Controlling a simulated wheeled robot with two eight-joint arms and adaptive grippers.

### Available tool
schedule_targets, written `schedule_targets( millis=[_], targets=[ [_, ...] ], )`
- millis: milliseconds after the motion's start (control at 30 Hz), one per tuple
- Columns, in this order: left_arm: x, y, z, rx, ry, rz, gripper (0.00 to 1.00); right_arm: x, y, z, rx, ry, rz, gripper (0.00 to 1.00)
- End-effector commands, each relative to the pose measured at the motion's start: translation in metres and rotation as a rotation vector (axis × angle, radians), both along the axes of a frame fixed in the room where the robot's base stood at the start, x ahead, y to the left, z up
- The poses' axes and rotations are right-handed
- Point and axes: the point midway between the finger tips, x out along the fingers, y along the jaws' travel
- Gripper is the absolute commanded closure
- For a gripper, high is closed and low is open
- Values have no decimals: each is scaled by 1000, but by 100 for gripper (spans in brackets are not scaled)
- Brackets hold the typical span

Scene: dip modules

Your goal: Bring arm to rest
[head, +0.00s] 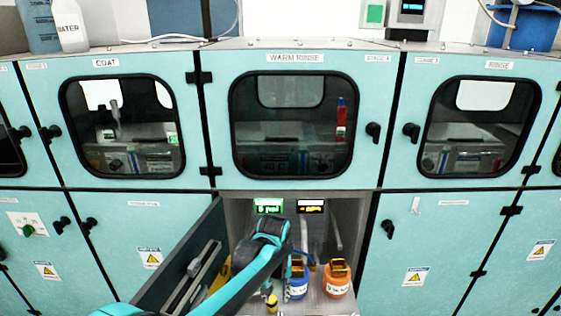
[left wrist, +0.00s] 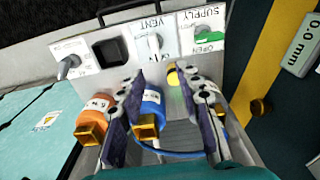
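My left arm (head: 255,270) reaches from the lower left into the open lower compartment under the WARM RINSE window. Its gripper is largely hidden behind the arm in the head view. In the left wrist view, my left gripper (left wrist: 165,95) has its two dark fingers spread apart. A blue canister (left wrist: 150,105) with a yellow top lies beyond the gap, partly covered by one finger; I cannot tell whether they touch. The blue canister (head: 297,283) also shows in the head view, right of my arm. My right gripper is in neither view.
An orange canister (head: 337,280) stands right of the blue one. A small yellow-topped item (head: 271,300) is at the front. The open door (head: 185,262) stands left of my arm.

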Motion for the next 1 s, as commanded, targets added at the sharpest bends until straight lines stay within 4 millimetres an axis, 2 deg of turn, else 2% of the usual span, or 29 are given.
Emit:
schedule_targets(
  millis=[200,400,533,700,833,1000],
  targets=[
    [-43,55,49,-30,-140,4,66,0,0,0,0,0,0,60],
    [-92,101,73,-38,-292,-1,66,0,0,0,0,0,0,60],
    [-126,127,77,-29,-389,-3,66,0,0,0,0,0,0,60],
    [-162,150,71,-9,-501,-6,66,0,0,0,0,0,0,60],
    [-178,160,64,7,-556,-8,66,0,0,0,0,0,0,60],
    [-185,165,60,17,-585,-10,66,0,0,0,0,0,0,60]
  ],
)
